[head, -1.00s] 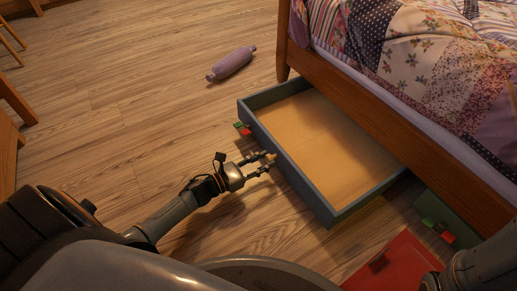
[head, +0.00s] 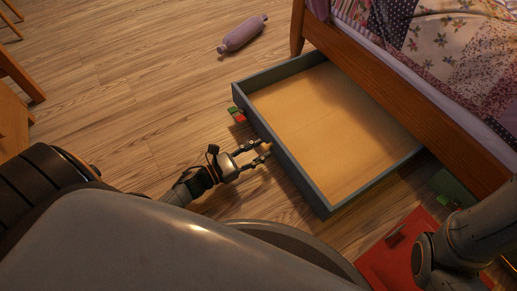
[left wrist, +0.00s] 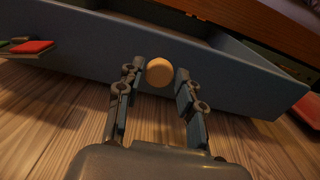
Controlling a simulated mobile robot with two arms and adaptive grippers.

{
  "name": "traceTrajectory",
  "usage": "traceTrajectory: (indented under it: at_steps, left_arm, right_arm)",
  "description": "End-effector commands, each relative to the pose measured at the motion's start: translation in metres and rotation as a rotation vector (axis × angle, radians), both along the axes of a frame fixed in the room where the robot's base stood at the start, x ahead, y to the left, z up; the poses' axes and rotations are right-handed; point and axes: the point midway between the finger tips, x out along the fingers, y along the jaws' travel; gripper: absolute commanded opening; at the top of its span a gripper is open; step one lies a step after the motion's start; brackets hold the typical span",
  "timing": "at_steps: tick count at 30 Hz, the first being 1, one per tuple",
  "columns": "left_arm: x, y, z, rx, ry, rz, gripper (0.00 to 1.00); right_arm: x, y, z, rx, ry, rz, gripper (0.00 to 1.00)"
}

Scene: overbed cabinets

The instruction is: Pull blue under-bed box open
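The blue box (head: 290,172), grey-blue with a pale wooden bottom, stands well out from under the bed and is empty. Its round wooden knob (left wrist: 159,71) is at the middle of the front panel in the left wrist view. My left gripper (head: 262,150) is at this front, with one finger on each side of the knob. In the left wrist view the fingertips (left wrist: 158,82) stand close against the knob's sides; the exact contact is hard to see. My right arm shows at the lower right of the head view, but its gripper is out of view.
The wooden bed frame (head: 385,85) runs above the box. A red box (head: 385,262) and a green box (head: 452,185) are at the right. A purple rolling-pin-shaped object (head: 242,35) lies on the floor. Small red-green blocks (head: 237,114) are by the box's far corner.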

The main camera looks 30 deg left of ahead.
Motion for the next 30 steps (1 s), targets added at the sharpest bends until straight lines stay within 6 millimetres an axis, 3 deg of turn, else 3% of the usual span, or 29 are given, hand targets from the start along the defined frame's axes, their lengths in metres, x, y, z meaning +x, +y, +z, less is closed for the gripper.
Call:
traceTrajectory:
  at_steps: [14,30]
  left_arm:
    - [-0.008,0.004,0.0,-0.002,0.0,0.0,0.54]
    - [-0.094,0.055,0.0,-0.002,0.001,0.0,0.54]
  right_arm:
    - [0.0,0.0,0.0,0.002,0.001,0.005,0.4]
    - [-0.001,0.0,0.0,0.001,0.0,0.004,0.4]
